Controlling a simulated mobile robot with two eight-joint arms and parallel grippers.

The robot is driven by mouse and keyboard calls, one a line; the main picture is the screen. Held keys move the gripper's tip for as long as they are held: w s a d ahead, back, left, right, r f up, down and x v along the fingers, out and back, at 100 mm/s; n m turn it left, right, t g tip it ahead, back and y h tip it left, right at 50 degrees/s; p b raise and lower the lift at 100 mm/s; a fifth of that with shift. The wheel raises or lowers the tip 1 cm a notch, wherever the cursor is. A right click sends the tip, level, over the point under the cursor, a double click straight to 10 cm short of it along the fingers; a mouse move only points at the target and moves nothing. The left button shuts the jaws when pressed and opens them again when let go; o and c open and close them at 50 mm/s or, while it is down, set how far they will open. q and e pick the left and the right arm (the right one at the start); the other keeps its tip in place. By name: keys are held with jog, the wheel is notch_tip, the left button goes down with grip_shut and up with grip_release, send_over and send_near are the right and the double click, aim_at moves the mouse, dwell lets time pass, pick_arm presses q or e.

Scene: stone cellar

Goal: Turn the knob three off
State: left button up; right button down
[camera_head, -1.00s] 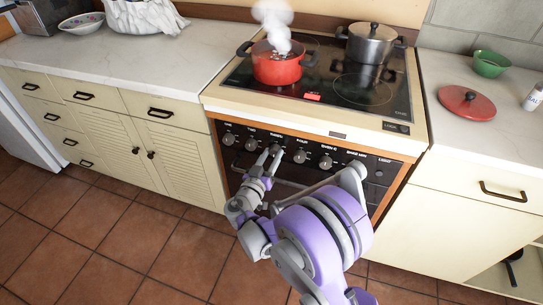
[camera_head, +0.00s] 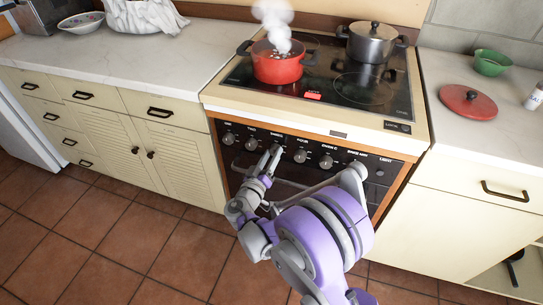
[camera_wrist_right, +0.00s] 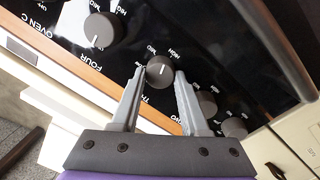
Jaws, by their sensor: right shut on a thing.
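Knob three (camera_wrist_right: 160,70) is a round grey knob with a white pointer line, on the black front panel of the stove. The right wrist view shows it between the fingertips of my right gripper (camera_wrist_right: 161,76), which is shut on it. In the head view, my right gripper (camera_head: 270,152) reaches the panel below the "THREE" label, and its fingers largely hide the knob. A red pot (camera_head: 276,67) with white steam above it stands on the cooktop (camera_head: 338,112). A small red light shows on the glass in front of it. My left gripper is not in view.
Knob four (camera_head: 300,156) is just right of my gripper and knob two (camera_head: 251,144) just left. The oven handle (camera_head: 235,168) runs below the panel. A lidded grey pot (camera_head: 370,46) stands at the back right. A red lid (camera_head: 468,103) lies on the right counter.

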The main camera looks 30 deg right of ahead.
jog(key=n, duration=0.5)
jog(key=shift+f+b, duration=0.1)
jog(key=shift+b, duration=0.2)
jog(key=n, duration=0.3)
jog(key=shift+n+t, duration=0.4)
jog(key=n+b, duration=0.1)
jog(key=n, duration=0.3)
jog(key=shift+f+n, duration=0.1)
jog(key=shift+n, duration=0.3)
jog(key=n, duration=0.3)
jog(key=shift+s+n+y, duration=0.1)
jog(key=shift+n+y, duration=0.2)
jog(key=shift+n, duration=0.1)
jog(key=n, duration=0.4)
jog(key=shift+n+t+b, duration=0.35)
jog(key=shift+n+t, duration=0.05)
jog(key=n, duration=0.3)
jog(key=shift+s+d+n+y, duration=0.1)
jog(key=shift+n+y, duration=0.2)
jog(key=shift+n, duration=0.1)
jog(key=n, duration=0.3)
jog(key=shift+n, duration=2.1)
